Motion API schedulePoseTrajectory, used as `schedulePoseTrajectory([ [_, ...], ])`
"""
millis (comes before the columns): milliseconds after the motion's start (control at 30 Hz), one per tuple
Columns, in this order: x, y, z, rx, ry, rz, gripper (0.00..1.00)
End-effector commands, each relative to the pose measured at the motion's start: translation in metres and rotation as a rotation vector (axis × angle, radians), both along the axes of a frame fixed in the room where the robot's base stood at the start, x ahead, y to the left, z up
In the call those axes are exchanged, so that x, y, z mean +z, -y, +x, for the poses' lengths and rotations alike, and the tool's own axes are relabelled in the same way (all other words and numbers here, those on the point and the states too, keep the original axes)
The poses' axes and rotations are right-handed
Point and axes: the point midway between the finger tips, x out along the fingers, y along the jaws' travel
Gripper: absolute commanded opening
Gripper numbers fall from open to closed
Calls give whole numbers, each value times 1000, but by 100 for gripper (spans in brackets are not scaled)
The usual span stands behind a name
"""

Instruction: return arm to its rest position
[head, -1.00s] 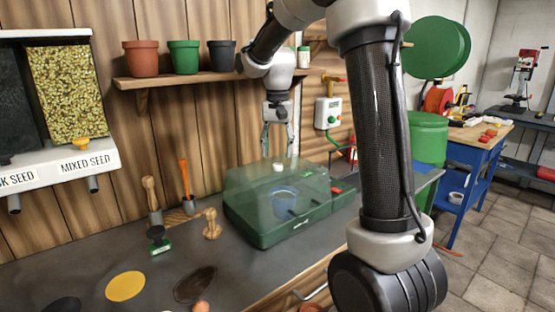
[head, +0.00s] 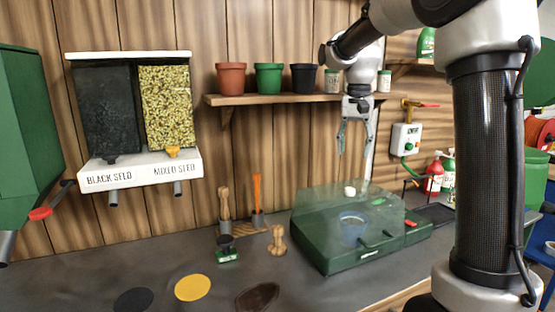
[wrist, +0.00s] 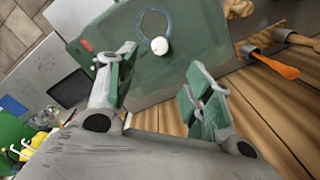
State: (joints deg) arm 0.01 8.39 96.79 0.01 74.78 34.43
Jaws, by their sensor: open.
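My gripper (head: 356,138) hangs pointing down above the green box with a clear lid (head: 345,255) on the bench. In the wrist view my gripper (wrist: 155,85) has its two fingers spread apart with nothing between them. The green box also shows beyond the fingers in the wrist view (wrist: 100,20), with its white knob (wrist: 160,46). The lid is shut, and a blue-rimmed round item (head: 352,228) shows through it. My gripper is apart from the box and in front of the wooden wall.
A shelf (head: 290,100) with several pots and jars is close beside my wrist. A seed dispenser (head: 137,120) hangs at left. Wooden-handled tools (head: 240,215) stand left of the box. A switch box (head: 406,138) is on the wall at right.

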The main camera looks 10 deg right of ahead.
Motion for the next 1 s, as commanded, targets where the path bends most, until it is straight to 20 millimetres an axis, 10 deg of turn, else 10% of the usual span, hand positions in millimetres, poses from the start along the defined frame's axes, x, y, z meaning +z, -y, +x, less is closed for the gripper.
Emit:
schedulePoseTrajectory([
  [200,-28,0,-8,193,1,0,51],
  [733,-57,0,-228,598,213,-65,51],
  [1000,-52,0,-274,594,341,-104,51],
])
